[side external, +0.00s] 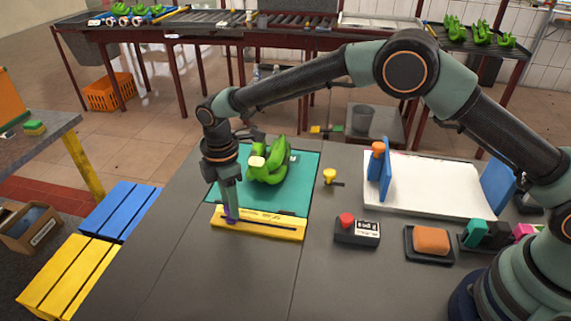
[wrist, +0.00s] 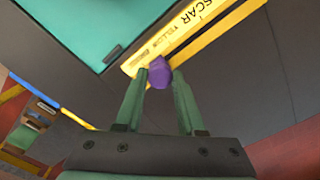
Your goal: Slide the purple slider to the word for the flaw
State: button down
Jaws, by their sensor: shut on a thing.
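A yellow bar (side external: 270,228) with a dark slot lies on the table along the near edge of a teal mat. The purple slider (side external: 231,214) is near its left end. In the wrist view the purple slider (wrist: 161,76) sits between the green fingers of my gripper (wrist: 158,84), which is shut on it. My gripper (side external: 230,208) points down onto the bar in the side view. The word SCAR (wrist: 197,15) is printed on the bar, with smaller lettering beside the slider that I cannot read surely. A green banana bunch (side external: 269,166) with a pale patch rests on the mat.
The teal mat (side external: 299,184) lies behind the bar. A yellow knob (side external: 329,176), a box with a red button (side external: 357,231), an orange sponge on a dark tray (side external: 431,240) and a white board (side external: 420,193) are to the right. Bare table lies in front of the bar.

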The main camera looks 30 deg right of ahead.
aim_at(223, 218)
jog(key=shift+w+a, duration=0.75)
jog(key=shift+a, duration=0.05)
jog(key=shift+w+a, duration=0.1)
jog(key=c, duration=0.5)
grip_release()
notch_tip(223, 218, up, 12)
